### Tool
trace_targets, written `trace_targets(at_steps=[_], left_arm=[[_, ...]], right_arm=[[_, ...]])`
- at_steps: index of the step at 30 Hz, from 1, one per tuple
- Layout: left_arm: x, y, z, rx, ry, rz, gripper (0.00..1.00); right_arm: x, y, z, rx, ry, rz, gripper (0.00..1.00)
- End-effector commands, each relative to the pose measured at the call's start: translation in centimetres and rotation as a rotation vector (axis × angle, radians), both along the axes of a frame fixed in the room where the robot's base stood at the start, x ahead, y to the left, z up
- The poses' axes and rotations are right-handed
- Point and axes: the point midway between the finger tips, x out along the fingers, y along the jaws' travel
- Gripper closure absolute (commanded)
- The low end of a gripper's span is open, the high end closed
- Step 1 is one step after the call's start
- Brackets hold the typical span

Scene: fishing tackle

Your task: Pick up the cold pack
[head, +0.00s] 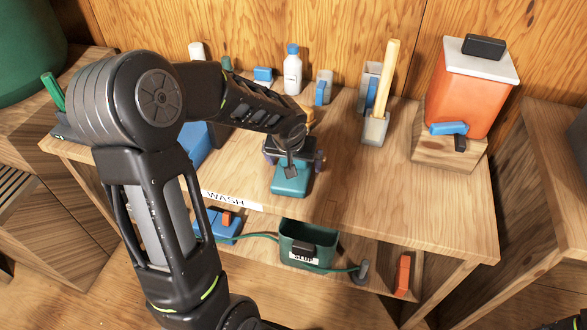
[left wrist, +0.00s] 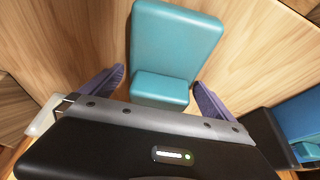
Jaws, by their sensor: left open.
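The teal slab with a raised block on it, which looks like the cold pack (head: 291,184), lies on the wooden bench top near its front edge. In the left wrist view the cold pack (left wrist: 177,42) shows its flat teal face and the raised block (left wrist: 160,88). My left gripper (head: 292,160) is over the rear part of the pack, and the arm hides some of it. In the left wrist view its two purple fingers are open, one on each side of the block, with a gap visible on both sides. My right gripper is not in view.
A white bottle (head: 292,74) with a blue cap and a grey holder with a wooden handle (head: 387,80) stand behind. An orange container (head: 466,95) is at the right. The bench right of the pack is clear.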

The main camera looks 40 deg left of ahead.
Motion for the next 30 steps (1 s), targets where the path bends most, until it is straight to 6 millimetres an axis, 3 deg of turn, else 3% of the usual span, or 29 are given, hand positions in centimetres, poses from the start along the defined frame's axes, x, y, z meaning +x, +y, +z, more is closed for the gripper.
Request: trace_targets(at_steps=[18, 30], left_arm=[[0.04, 0.03, -0.07, 0.0, -0.001, 0.0, 0.01], [0.04, 0.03, -0.06, 0.0, -0.001, 0.0, 0.34]], right_arm=[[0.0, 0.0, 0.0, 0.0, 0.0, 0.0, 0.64], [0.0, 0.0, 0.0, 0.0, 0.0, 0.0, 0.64]])
